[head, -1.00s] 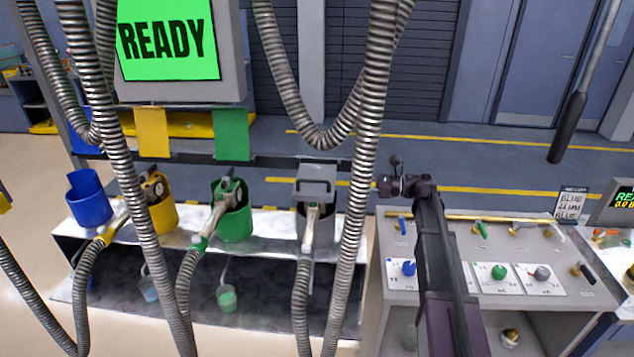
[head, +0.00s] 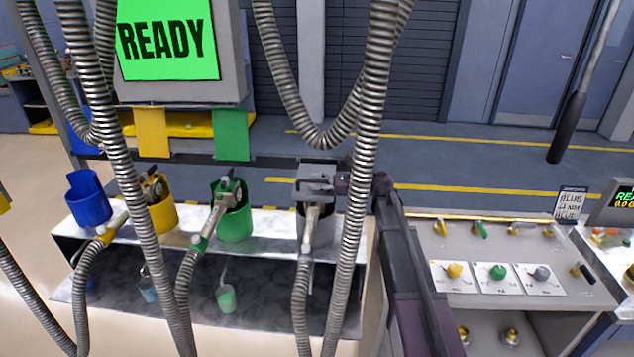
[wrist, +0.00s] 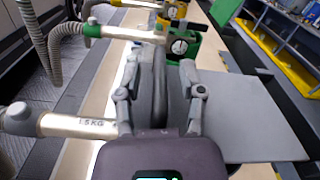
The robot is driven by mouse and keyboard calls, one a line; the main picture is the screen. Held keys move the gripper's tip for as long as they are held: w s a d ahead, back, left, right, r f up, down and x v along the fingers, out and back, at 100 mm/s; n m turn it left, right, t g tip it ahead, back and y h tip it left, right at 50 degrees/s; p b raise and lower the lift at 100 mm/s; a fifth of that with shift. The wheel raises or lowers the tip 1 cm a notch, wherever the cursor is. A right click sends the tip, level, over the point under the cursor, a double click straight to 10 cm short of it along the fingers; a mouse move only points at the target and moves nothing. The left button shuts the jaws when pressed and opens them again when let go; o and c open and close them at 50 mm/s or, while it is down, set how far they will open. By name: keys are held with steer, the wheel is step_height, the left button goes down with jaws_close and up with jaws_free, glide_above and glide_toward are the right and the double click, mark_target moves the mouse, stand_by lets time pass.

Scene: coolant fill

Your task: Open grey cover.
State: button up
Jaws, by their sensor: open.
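The grey cover (head: 318,172) is a grey lid with a handle, lying over the grey holster (head: 300,228) at the right end of the nozzle row. In the wrist view the cover is a flat grey plate (wrist: 255,115). Its dark handle bar (wrist: 160,85) stands between my two fingers. My gripper (wrist: 159,72) is open around the bar, with a visible gap on the right side; contact on the left cannot be told. In the head view my gripper is at the cover's right side, partly hidden by a hanging hose. The cover looks shut.
The green holster (head: 236,212), yellow holster (head: 163,210) and blue holster (head: 88,200) stand to the left. A ribbed hose (head: 358,170) hangs close to my arm. A valve panel (head: 490,255) is on the right.

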steer(key=shift+a, duration=0.1)
jaws_close()
steer(key=shift+r, duration=0.1)
stand_by(0.3)
